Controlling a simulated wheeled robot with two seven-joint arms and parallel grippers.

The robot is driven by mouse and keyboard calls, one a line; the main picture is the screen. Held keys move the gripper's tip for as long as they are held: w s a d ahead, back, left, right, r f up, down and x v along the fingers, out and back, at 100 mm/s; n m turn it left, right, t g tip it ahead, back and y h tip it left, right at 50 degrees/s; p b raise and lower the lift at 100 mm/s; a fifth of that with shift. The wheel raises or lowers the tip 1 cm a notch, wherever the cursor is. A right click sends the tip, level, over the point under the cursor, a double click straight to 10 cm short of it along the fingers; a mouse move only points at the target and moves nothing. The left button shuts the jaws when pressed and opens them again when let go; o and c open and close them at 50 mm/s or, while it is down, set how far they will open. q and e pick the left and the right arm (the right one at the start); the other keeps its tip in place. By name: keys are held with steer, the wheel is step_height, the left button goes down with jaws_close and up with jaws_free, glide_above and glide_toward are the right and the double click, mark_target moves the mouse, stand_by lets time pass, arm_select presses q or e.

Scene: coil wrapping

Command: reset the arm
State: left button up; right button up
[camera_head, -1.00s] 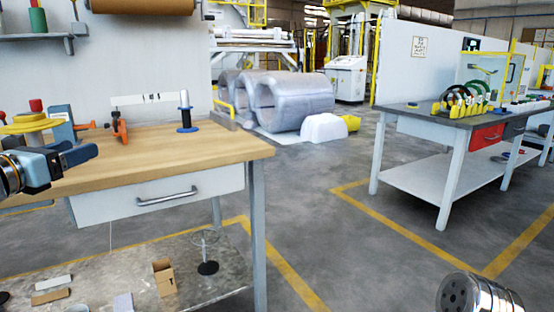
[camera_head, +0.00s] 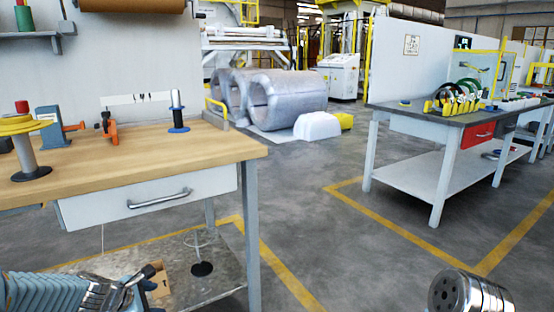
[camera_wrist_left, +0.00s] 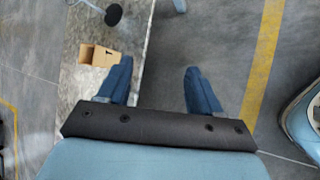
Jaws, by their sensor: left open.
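My left gripper (camera_head: 142,280) is low at the bottom left of the head view, below the tabletop and in front of the workbench's lower shelf. In the left wrist view, its two blue fingers (camera_wrist_left: 158,75) are wide apart with nothing between them, and the floor and shelf edge show below. My right gripper is not seen.
The wooden workbench (camera_head: 150,165) has a drawer (camera_head: 140,203). A cardboard box (camera_wrist_left: 98,57) lies on the lower shelf (camera_head: 205,290). Floor (camera_head: 330,230) to the right is clear.

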arm_select(q)
steer(key=s+d+f+m+g, duration=0.2)
steer(key=s+d+f+m, duration=0.25)
steer(key=f, duration=0.35)
steer(key=s+d+f+m+g, duration=0.2)
steer(key=s+d+f+m, duration=0.25)
steer(key=f, duration=0.45)
steer(key=s+d+f+m+g, duration=0.1)
steer(key=s+d+f+m, duration=0.3)
steer(key=s, duration=0.3)
steer(key=s+d+f+m+g, duration=0.2)
steer(key=s+d+f+m, duration=0.3)
steer(key=s+d+m, duration=0.1)
steer(key=shift+s+d+m+h, duration=0.4)
steer(key=shift+s+m, duration=0.2)
steer(key=shift+s, duration=0.05)
steer(key=shift+f, duration=0.1)
